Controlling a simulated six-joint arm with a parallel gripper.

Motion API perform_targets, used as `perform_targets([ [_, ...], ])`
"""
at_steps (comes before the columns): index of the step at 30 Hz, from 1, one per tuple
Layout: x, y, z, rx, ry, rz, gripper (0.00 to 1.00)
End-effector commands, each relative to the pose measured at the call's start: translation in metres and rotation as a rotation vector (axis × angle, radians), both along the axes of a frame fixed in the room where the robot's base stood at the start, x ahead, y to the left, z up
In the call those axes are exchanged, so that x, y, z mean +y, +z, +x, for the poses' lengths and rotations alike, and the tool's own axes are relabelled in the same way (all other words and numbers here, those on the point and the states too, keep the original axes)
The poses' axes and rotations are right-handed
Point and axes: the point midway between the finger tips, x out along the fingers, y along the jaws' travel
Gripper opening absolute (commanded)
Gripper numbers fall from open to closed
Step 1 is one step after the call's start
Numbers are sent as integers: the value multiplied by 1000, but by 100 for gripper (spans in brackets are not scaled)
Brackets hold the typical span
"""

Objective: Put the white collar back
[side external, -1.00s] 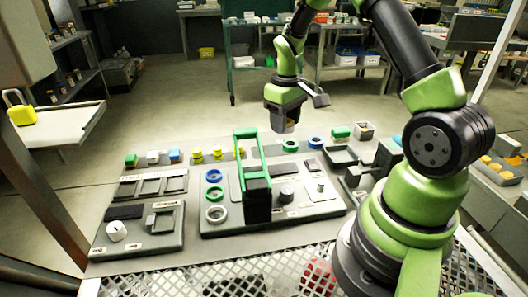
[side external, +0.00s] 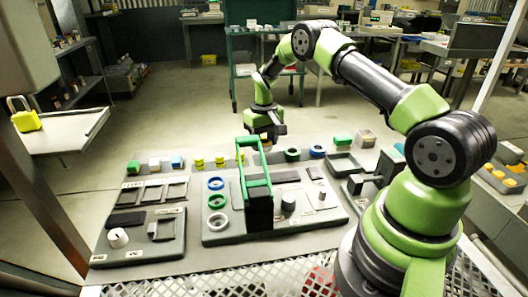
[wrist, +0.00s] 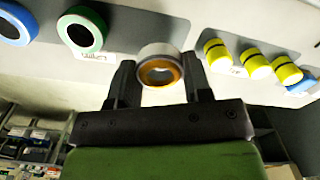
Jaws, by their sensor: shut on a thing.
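My gripper (wrist: 160,85) is shut on the white collar (wrist: 160,52), a white ring with an orange-brown inside, between its two dark fingers in the wrist view. In the side view my gripper (side external: 268,140) is low over the back row, between the yellow cylinders and the green ring. The collar is hard to make out there. I cannot tell whether it touches the surface. A green ring (side external: 292,154) and a blue ring (side external: 317,151) sit to its right; in the wrist view the green ring (wrist: 82,30) is to its left.
Several yellow-and-black cylinders (side external: 219,159) stand left of my gripper in the side view. Blue (side external: 215,183), green (side external: 217,201) and pale grey (side external: 217,221) rings lie on the front board. A green upright frame (side external: 256,170) stands close in front of my gripper.

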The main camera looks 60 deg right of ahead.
Motion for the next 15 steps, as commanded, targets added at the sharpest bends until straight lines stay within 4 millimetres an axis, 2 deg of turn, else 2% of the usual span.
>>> perform_targets([
  [3,0,-21,-1,4,1,2,15],
  [6,0,-33,-1,3,1,1,15],
  [15,0,-36,0,-1,0,0,15],
])
